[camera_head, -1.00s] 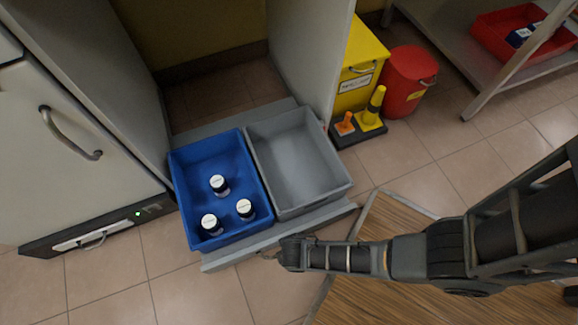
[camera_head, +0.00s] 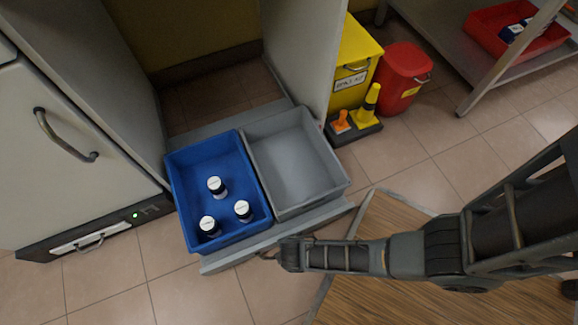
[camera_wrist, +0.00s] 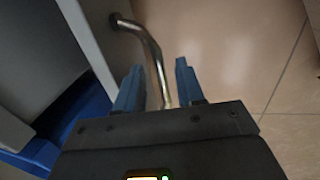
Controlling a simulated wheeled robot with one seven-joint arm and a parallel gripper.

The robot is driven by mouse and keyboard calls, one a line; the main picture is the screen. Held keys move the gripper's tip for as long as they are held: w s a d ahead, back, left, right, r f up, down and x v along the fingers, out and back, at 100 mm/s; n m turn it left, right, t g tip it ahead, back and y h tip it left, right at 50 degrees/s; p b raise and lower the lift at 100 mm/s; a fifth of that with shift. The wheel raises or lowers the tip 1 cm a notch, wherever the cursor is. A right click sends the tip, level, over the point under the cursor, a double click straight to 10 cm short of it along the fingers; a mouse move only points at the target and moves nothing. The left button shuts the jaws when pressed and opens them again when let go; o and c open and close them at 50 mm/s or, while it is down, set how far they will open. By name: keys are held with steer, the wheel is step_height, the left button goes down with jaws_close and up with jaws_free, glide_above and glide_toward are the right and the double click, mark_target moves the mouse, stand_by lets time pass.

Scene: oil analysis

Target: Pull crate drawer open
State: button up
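The crate drawer (camera_head: 224,263) stands pulled out of the cabinet, low above the floor. It carries a blue crate (camera_head: 262,218) and an empty grey crate (camera_head: 295,165) side by side. My gripper (camera_head: 274,254) is at the drawer's front edge. In the wrist view a bent metal handle (camera_wrist: 152,50) passes between the two blue fingers of my gripper (camera_wrist: 158,84). The fingers are apart, with visible gaps beside the handle. In the head view the handle is small and mostly hidden by my gripper.
Several white-capped bottles (camera_head: 216,186) stand in the blue crate. A white appliance (camera_head: 60,130) is at left. Tiled floor (camera_head: 160,285) is clear in front.

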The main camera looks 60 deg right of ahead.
step_height(320, 180, up, 8)
steer(key=s+p, duration=0.1)
steer(key=p, duration=0.3)
steer(key=shift+s+a+f, duration=0.15)
steer(key=shift+a+f, duration=0.05)
steer(key=shift+a, duration=0.2)
